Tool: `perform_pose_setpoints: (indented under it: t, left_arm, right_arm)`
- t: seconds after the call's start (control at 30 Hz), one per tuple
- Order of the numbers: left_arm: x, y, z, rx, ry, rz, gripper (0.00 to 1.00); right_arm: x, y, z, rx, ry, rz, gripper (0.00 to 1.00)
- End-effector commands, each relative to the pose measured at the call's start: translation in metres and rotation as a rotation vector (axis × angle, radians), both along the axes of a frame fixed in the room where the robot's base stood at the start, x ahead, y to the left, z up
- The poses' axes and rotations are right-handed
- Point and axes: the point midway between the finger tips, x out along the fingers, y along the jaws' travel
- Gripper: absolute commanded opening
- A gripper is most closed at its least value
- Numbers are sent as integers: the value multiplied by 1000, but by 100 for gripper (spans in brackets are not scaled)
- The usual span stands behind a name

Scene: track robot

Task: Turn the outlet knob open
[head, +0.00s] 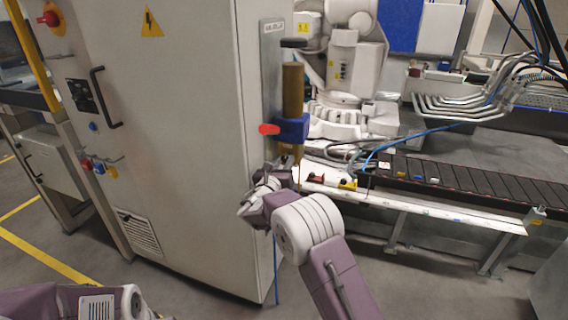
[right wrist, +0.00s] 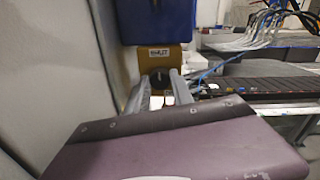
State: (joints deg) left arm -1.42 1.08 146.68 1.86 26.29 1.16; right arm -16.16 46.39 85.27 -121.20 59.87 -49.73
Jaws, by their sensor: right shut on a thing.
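A yellow-brown cylinder (head: 293,90) with a blue block (head: 290,128) and a red handle stands upright on the corner of the grey cabinet. In the right wrist view, a label that seems to read OUTLET sits on the yellow-brown part (right wrist: 147,64) below the blue block (right wrist: 158,22). A dark round outlet knob (right wrist: 155,84) shows below the label, between the fingers. My right gripper (right wrist: 158,92) is shut on the outlet knob. In the head view, my right gripper (head: 268,183) is just below the cylinder, and the knob is not clearly visible. My left gripper is out of view.
The tall grey cabinet (head: 170,130) stands close on the left of my right gripper. A conveyor (head: 440,175) with a white rail and a white machine (head: 355,65) lie behind and to the right. Blue cables (head: 400,143) cross there. The floor is free at front right.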

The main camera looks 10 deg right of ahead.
Motion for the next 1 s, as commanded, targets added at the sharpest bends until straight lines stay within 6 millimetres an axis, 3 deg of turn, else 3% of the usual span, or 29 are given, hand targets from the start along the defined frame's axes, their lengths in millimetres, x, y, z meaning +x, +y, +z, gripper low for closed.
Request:
perform_pose_setpoints:
  t: [0.27,1.0]
  left_arm:
    - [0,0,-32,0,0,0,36]
    - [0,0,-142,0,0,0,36]
  right_arm:
    - [0,0,-6,124,-86,1,0]
    - [0,0,-9,702,-475,1,0]
